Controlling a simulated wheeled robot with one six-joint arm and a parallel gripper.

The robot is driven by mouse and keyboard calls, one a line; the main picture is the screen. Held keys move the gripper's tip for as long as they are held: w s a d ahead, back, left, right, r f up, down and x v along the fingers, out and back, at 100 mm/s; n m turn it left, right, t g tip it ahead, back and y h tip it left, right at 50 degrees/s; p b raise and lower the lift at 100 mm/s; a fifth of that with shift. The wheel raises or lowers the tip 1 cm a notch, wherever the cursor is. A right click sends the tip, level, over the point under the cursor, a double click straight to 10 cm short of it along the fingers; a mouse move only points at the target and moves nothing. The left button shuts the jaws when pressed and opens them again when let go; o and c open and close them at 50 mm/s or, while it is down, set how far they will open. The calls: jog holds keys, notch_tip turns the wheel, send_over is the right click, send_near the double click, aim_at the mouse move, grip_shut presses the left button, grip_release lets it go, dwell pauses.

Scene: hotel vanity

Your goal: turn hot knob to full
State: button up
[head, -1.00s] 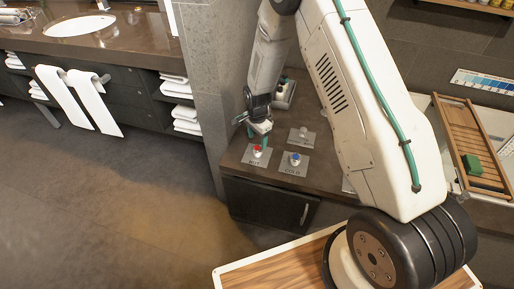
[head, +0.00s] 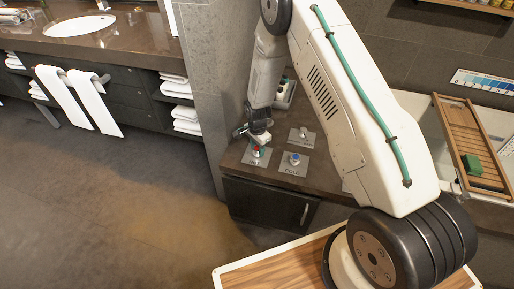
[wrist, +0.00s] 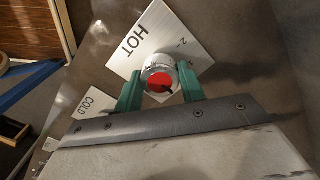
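The hot knob (wrist: 160,80) is a round metal knob with a red top and a small dark mark on that top, pointing to the lower right. It stands on a pale plate (wrist: 150,42) lettered HOT. My gripper (wrist: 161,84) has one green finger on each side of the knob, and both look closed against it. In the head view the red-topped knob (head: 256,151) is partly hidden beneath my gripper (head: 258,143) at the counter's left end.
The cold knob (head: 294,158) with a blue top is close to the right. Another knob (head: 303,133) sits behind. A small tray with bottles (head: 285,94) stands further back. A wall pillar (head: 205,90) rises to the left, and a wooden rack (head: 468,145) lies far right.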

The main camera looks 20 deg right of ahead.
jog(key=shift+n, duration=0.5)
jog(key=n, duration=0.3)
jog(key=shift+w+n, duration=0.1)
jog(key=shift+n, duration=0.3)
jog(key=n, duration=0.4)
jog(key=shift+r+n, duration=0.1)
jog(key=shift+n, duration=0.2)
jog(key=n, duration=0.4)
jog(key=shift+n, duration=2.2)
jog(key=shift+w, duration=0.1)
jog(key=o, duration=1)
